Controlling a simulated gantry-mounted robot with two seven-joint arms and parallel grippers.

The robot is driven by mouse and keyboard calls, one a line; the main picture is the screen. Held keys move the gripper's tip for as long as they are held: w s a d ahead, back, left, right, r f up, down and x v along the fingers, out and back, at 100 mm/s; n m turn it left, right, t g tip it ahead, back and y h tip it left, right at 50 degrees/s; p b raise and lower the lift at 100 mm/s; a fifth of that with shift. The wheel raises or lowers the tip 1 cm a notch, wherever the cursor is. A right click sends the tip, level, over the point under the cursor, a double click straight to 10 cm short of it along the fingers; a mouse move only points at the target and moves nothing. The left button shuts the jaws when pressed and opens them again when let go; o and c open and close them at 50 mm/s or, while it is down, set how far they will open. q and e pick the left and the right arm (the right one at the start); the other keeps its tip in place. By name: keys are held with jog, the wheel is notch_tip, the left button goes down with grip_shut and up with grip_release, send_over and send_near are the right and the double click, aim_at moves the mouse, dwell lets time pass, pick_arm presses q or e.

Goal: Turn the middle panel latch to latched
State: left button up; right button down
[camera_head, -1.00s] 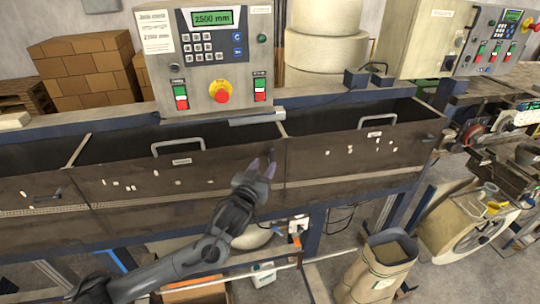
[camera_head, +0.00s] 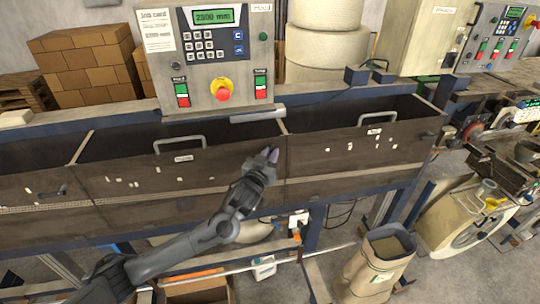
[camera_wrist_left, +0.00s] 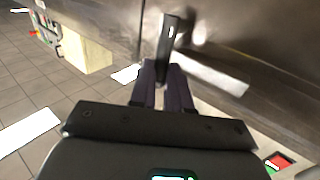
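The middle panel (camera_head: 140,168) is a dark brown front with a pale handle (camera_head: 180,143) and a small label. Its latch (camera_wrist_left: 169,38), a dark lever with a small light slot, shows in the left wrist view, pointing away from my fingers. My left gripper (camera_head: 272,154) is at the panel's upper right end, and its fingers hide the latch in the head view. In the left wrist view my left gripper (camera_wrist_left: 161,84) has its purple-grey fingers close together, on either side of the lever's near end. My right gripper is not in view.
The right panel (camera_head: 350,155) and left panel (camera_head: 25,190) adjoin the middle one. A control box (camera_head: 215,55) with a red stop button stands above. A paper sack (camera_head: 378,270) and a carton (camera_head: 200,288) are on the floor below.

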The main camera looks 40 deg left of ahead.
pick_arm(q)
grip_shut()
notch_tip(320, 180, down, 6)
jog(key=s+a+n+g+y+b, duration=0.2)
jog(key=n+y+b, duration=1.2)
jog(key=n+b, duration=1.1)
jog(key=shift+s+b, duration=0.3)
jog(key=shift+b, duration=0.8)
